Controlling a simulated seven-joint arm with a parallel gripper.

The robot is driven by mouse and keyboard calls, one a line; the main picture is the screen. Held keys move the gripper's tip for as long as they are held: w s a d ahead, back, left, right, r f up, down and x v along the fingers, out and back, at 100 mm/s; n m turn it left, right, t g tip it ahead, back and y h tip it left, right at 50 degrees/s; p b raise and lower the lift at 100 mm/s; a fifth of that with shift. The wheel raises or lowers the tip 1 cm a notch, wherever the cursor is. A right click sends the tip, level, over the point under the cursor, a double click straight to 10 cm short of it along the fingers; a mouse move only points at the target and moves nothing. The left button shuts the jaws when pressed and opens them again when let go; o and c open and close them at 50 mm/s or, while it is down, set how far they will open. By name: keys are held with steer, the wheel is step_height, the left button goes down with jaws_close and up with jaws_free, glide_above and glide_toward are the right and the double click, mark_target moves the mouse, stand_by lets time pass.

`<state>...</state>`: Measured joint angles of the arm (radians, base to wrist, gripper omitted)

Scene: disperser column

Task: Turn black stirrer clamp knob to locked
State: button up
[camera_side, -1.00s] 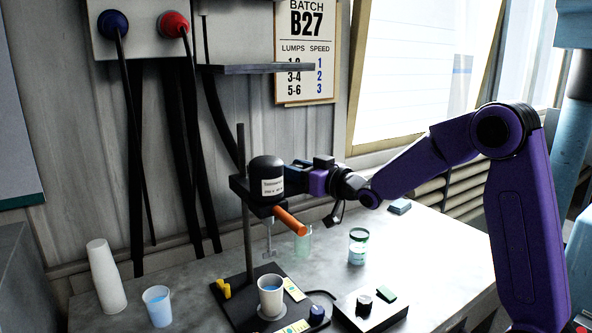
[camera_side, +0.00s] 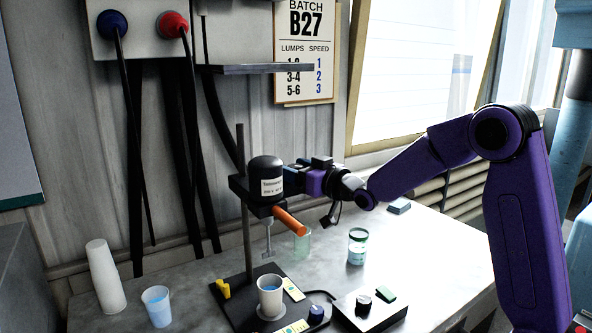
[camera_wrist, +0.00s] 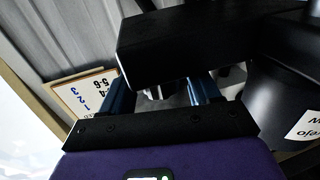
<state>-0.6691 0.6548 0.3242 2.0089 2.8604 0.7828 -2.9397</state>
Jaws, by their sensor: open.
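The stirrer has a black motor head (camera_side: 265,179) with a white label and an orange handle (camera_side: 290,221). It is clamped to an upright rod (camera_side: 246,215) above a cup on the base. In the wrist view a black block (camera_wrist: 190,40) crosses in front of my gripper, with the labelled motor head (camera_wrist: 275,95) at right. My gripper (camera_wrist: 163,92) shows two blue fingers spread apart, reaching behind that block. In the side view my gripper (camera_side: 293,179) is right beside the motor head, its fingertips hidden. I cannot clearly make out the black clamp knob or whether the fingers touch it.
Below stand a white cup (camera_side: 270,298) with blue liquid on the black base, a glass beaker (camera_side: 301,243) and a green-rimmed jar (camera_side: 357,246). A control box (camera_side: 371,310) is at front right. Stacked cups (camera_side: 105,277) and another cup (camera_side: 158,306) are at left. A shelf (camera_side: 255,69) juts out above.

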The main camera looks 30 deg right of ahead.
steer(key=v, duration=1.7)
steer(key=shift+s, duration=0.2)
